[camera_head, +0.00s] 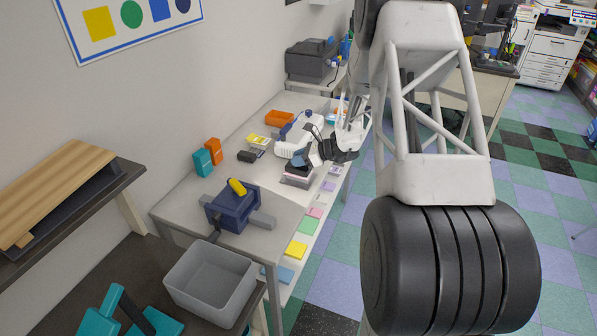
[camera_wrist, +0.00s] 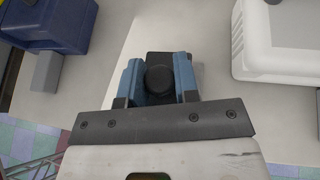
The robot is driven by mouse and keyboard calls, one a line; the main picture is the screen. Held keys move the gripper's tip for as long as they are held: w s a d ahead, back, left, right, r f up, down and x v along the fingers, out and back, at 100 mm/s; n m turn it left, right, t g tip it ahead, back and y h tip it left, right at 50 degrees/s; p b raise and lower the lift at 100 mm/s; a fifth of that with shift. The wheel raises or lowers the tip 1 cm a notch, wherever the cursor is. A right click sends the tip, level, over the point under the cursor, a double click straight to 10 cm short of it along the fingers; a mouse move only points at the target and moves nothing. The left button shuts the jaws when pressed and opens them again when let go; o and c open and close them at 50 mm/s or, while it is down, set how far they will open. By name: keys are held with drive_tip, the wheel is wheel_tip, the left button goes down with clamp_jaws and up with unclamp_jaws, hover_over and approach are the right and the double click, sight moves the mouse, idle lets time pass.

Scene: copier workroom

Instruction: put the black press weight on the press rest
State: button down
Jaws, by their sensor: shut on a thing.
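The black press weight (camera_wrist: 158,74), with a round knob on top, sits between the two blue fingers of my gripper (camera_wrist: 157,80) in the wrist view. My gripper is shut on it. In the head view, my gripper (camera_head: 306,159) is over the far half of the grey table, and the dark weight (camera_head: 292,168) shows at its fingertips. A pale and pinkish stack (camera_head: 298,179) shows just below the weight; I cannot tell whether they touch. I cannot make out for certain which thing is the press rest.
A blue vise (camera_head: 231,207) with a yellow top piece stands at the near end of the table (camera_head: 190,213). A white device (camera_wrist: 285,40) is close on the right in the wrist view. A small black block (camera_head: 246,156), teal and orange boxes (camera_head: 203,162) and an orange tray (camera_head: 279,118) stand toward the wall.

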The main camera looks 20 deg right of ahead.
drive_tip(key=shift+f, duration=0.2)
drive_tip(key=shift+c, duration=2.3)
unclamp_jaws()
drive_tip(key=v, duration=0.7)
drive_tip(key=shift+s+d, duration=0.2)
drive_tip(key=shift+d, duration=0.15)
drive_tip(key=shift+r, duration=0.15)
